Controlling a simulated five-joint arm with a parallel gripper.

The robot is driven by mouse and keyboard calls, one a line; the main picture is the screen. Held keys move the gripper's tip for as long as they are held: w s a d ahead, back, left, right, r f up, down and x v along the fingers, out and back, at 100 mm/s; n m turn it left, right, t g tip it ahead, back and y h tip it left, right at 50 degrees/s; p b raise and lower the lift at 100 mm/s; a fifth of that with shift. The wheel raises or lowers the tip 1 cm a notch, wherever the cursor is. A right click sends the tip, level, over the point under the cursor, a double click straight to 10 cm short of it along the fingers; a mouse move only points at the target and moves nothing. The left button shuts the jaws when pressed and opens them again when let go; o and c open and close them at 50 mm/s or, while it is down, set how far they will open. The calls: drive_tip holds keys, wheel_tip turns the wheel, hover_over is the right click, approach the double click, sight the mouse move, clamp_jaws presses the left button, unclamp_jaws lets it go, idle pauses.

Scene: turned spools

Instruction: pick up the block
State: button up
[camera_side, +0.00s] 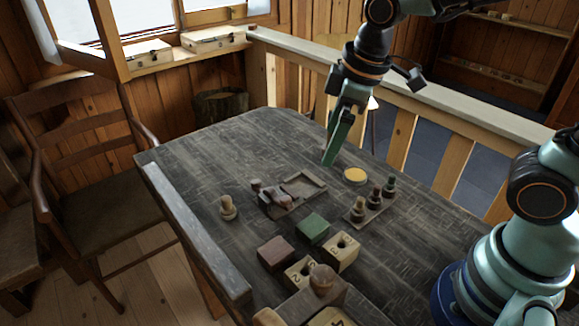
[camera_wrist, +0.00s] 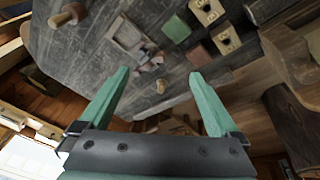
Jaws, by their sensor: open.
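A green block (camera_side: 312,228) lies on the dark wooden table, and it also shows at the top of the wrist view (camera_wrist: 176,28). The frames do not show which of these is the block meant. My gripper (camera_side: 331,156) is above the far part of the table, beyond both blocks and apart from them. In the wrist view its two green fingers (camera_wrist: 158,74) are spread, with nothing held between them.
Wooden cubes with holes (camera_side: 341,253) sit close by the green block. A rack of small spools (camera_side: 371,205) and a yellow disc (camera_side: 355,175) are on the right. A shallow tray (camera_side: 303,186) lies mid-table; a lone spool (camera_side: 228,208) stands left. The far left tabletop is clear.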

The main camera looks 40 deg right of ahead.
drive_tip(key=w+a+f+n+g, duration=0.1)
drive_tip(key=a+f+n+g, duration=0.2)
drive_tip(key=a+f+n, duration=0.8)
drive_tip(key=m, duration=0.1)
hover_over(276, 249)
drive_tip(key=shift+h, duration=0.4)
drive_tip(key=f, duration=0.4)
drive_tip(key=shift+s+d+f, duration=0.1)
drive_tip(key=shift+d+f, duration=0.15)
drive_tip(key=shift+f, duration=0.05)
drive_tip(key=shift+a+f, duration=0.15)
drive_tip(key=shift+f, duration=1.25)
drive_tip(key=shift+a+f, duration=0.15)
drive_tip(key=shift+f, duration=1.2)
drive_tip(key=shift+c, duration=0.3)
drive_tip(key=c, duration=1.4)
drive_tip(key=shift+r, duration=0.1)
